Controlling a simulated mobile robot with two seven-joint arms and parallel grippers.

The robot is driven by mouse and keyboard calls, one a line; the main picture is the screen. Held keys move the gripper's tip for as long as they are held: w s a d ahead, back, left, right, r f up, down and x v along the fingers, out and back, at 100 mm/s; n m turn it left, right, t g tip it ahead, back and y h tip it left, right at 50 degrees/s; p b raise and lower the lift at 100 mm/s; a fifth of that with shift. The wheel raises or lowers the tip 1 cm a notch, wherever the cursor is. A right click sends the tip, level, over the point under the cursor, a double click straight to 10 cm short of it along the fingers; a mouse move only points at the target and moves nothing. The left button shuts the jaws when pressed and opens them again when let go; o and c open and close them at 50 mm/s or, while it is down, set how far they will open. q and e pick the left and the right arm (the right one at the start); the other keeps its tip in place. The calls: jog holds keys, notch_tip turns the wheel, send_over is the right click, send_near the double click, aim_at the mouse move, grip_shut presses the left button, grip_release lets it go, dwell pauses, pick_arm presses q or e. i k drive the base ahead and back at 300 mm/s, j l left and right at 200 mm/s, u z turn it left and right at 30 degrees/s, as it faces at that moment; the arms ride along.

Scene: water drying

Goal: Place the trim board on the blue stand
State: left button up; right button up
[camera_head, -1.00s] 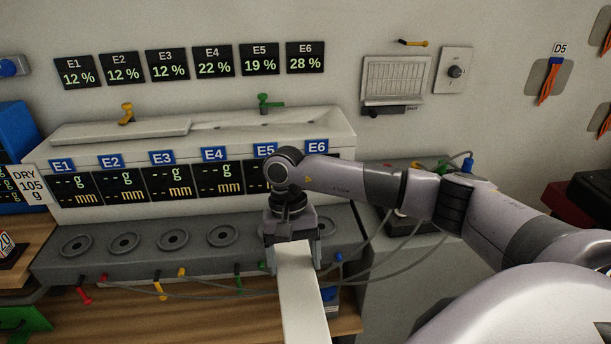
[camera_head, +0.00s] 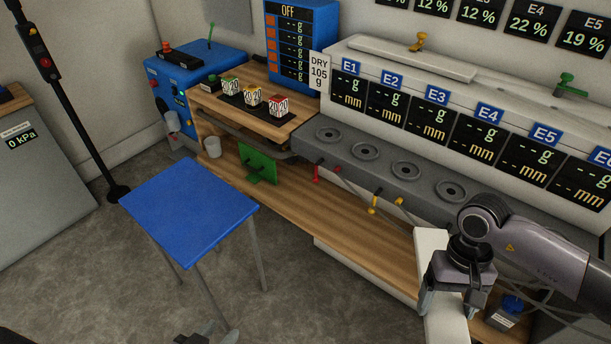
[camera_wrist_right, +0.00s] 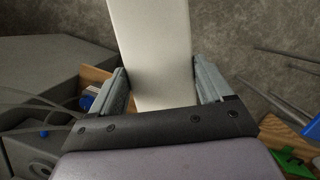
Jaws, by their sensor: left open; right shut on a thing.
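The trim board is the long white board (camera_head: 432,251) in my right gripper (camera_head: 452,295). My right gripper is shut on it in front of the bench at the right. In the right wrist view, the board (camera_wrist_right: 150,40) runs between the two fingers of the gripper (camera_wrist_right: 162,80). The blue stand (camera_head: 190,212) has a square blue top on thin grey legs. It stands on the floor at the left, well apart from the board, and its top is bare. My left gripper (camera_head: 203,337) shows only partly at the bottom edge, open, below the stand.
A long bench with several round scale plates (camera_head: 363,150) and a grey-white unit (camera_head: 390,70) runs along the wall. A black pole (camera_head: 75,110) stands at left. Floor shows between stand and bench.

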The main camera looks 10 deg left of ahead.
aim_at(185, 201)
jog(key=j+u, duration=0.15)
jog(key=j, duration=0.5)
jog(key=i+j+u, duration=0.1)
jog(key=j, duration=0.55)
jog(key=i+j+u, duration=0.2)
jog(key=i+j, duration=0.3)
jog(key=j, duration=0.2)
jog(key=i+j+u, duration=0.15)
jog(key=i+j, duration=0.4)
jog(key=j, duration=0.1)
